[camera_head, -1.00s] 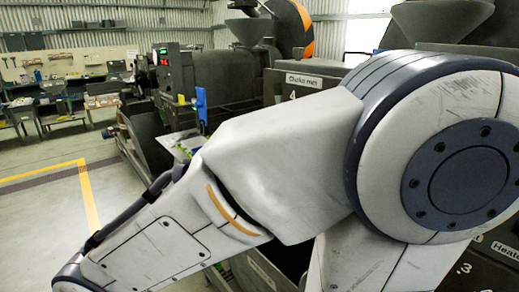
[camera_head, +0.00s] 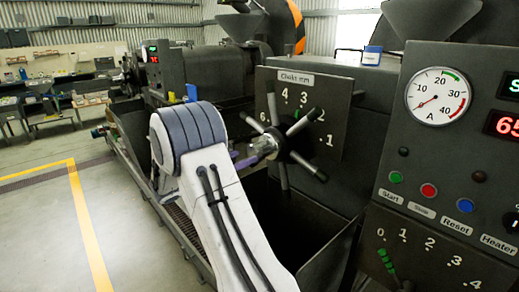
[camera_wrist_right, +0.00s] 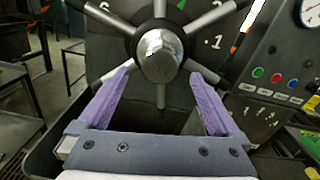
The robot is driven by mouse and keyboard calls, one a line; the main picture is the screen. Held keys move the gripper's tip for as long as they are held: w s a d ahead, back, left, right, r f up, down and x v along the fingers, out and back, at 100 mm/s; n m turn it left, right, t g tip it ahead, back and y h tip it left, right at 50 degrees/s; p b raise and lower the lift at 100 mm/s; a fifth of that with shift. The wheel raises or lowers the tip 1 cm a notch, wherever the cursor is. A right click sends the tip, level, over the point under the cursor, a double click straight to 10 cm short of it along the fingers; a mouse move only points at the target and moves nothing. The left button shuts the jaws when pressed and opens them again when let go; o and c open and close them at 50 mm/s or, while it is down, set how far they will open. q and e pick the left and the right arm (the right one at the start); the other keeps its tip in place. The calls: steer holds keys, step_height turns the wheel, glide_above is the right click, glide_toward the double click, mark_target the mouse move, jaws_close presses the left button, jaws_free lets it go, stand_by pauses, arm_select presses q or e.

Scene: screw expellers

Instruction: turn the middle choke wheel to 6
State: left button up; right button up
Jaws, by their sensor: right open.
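Numbers 6, 4, 3 and 1 show on the plate, with a green mark near the partly covered 2. In the right wrist view the wheel's hub (camera_wrist_right: 160,55) is centred. My right gripper (camera_head: 250,157) is open, with its purple fingers (camera_wrist_right: 161,72) spread either side of the hub's lower part and a downward spoke between them. I cannot tell whether they touch the wheel. My left gripper is not in view.
A dark open trough (camera_head: 300,215) lies below the wheel. Another machine (camera_head: 215,70) stands behind to the left. The floor at left is clear, with a yellow line (camera_head: 88,220).

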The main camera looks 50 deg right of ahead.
mark_target(252, 153)
steer(key=d+p, duration=0.1)
steer(key=d, duration=0.3)
steer(key=s+d+p, duration=0.1)
steer(key=d, duration=0.2)
steer(key=shift+d+r+p, duration=0.1)
steer(key=shift+p, duration=0.2)
steer(key=shift+d, duration=0.45)
jaws_close()
